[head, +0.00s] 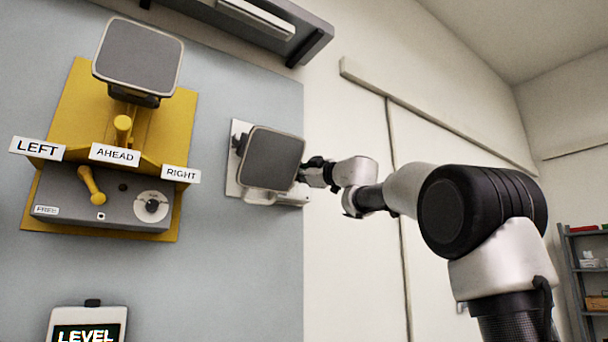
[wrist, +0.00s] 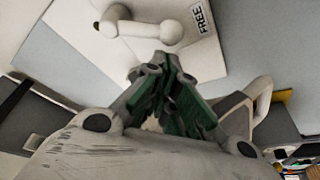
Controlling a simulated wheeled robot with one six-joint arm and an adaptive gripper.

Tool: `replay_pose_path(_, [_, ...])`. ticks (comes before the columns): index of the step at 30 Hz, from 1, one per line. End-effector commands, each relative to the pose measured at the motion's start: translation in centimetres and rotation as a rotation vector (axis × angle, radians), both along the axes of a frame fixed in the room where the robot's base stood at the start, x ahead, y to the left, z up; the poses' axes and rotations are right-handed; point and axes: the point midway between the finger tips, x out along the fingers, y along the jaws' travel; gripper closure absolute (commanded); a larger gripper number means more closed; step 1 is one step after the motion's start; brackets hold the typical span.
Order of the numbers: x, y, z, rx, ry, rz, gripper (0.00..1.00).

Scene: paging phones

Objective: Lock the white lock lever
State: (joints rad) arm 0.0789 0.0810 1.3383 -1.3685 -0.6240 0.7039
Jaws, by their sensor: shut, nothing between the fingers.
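The white lock lever (wrist: 140,29) shows in the wrist view as a short bar with a round knob at each end, on a white plate (wrist: 70,38). A FREE label (wrist: 202,17) is on the plate, right of the lever. My gripper (wrist: 165,62) is shut and empty, its tips just below the lever in that picture; I cannot tell whether they touch it. In the head view, the white plate (head: 232,182) is mostly covered by a dark grey square pad (head: 272,159), and my gripper (head: 313,173) is at the pad's right edge. The lever is not clear there.
A yellow panel (head: 75,110) stands left on the wall, with a yellow lever (head: 92,186), LEFT, AHEAD and RIGHT signs, and another square pad (head: 138,56). A LEVEL display (head: 87,328) is below. A grey shelf (head: 250,22) juts out above. Bare wall lies between the panels.

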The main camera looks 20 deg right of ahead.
Motion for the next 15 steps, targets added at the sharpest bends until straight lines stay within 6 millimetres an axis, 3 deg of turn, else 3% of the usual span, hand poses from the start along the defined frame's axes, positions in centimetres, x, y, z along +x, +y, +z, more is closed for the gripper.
replay_pose_path(15, [0.56, 0.29, 0.11, -0.005, -0.001, -0.001, 1.0])
